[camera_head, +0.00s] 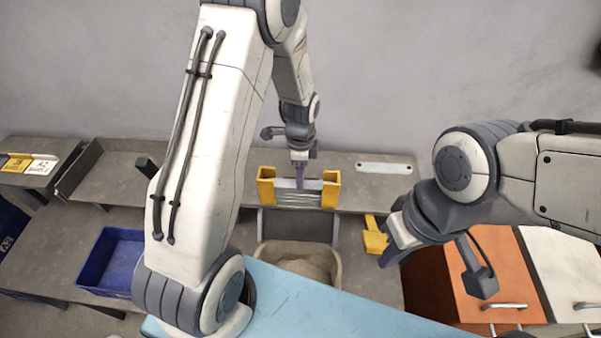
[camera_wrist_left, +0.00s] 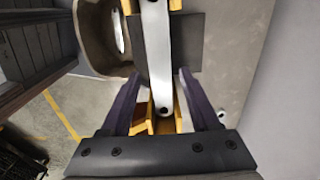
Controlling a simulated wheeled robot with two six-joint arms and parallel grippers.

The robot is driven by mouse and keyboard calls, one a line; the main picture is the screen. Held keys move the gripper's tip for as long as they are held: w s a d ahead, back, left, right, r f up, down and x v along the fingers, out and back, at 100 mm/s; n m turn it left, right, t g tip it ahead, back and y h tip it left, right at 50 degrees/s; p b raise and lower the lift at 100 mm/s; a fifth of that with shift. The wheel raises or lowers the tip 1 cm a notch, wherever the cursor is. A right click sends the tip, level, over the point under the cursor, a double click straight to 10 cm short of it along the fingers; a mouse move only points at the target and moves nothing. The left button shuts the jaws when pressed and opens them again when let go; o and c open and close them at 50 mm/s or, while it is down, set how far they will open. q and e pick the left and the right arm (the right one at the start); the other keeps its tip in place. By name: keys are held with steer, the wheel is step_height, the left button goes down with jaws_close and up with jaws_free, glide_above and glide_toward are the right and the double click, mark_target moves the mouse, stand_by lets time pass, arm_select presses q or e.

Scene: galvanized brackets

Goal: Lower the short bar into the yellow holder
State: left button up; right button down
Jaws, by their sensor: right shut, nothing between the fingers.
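The yellow holder (camera_head: 331,190) stands on the far bench, with a yellow upright at each end; it also shows in the left wrist view (camera_wrist_left: 178,118). A pale metal bar (camera_head: 286,184) spans between its uprights. In the left wrist view this bar (camera_wrist_left: 157,50) runs lengthwise, its rounded, holed end at the near yellow part. My left gripper (camera_head: 299,182) is over the holder's middle; its purple fingers (camera_wrist_left: 158,75) stand apart on either side of the bar, with gaps visible. My right gripper (camera_head: 388,257) is shut and empty, right of the holder and nearer me.
A holed flat bar (camera_head: 384,168) lies on the bench right of the holder. A yellow piece (camera_head: 375,240) is beside my right gripper. A beige bin (camera_head: 335,272) stands below the holder, a blue bin (camera_head: 112,262) at left, an orange cabinet (camera_head: 505,285) at right.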

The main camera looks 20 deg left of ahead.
stand_by(0.3)
arm_select(q)
step_height(320, 180, up, 10)
steer(key=b, duration=0.1)
steer(key=shift+r, duration=0.25)
stand_by(0.6)
steer(key=s+d+r+n, duration=0.3)
steer(key=s+d+r, duration=0.2)
steer(key=s+d, duration=0.45)
steer(key=s+d+r+n, duration=0.1)
steer(key=s+d+n, duration=0.1)
steer(key=s, duration=0.5)
steer(key=s+d+r+n+h, duration=0.1)
steer(key=s+d+n, duration=0.1)
steer(key=s, duration=0.5)
steer(key=shift+s+n, duration=0.2)
steer(key=shift+n, duration=0.1)
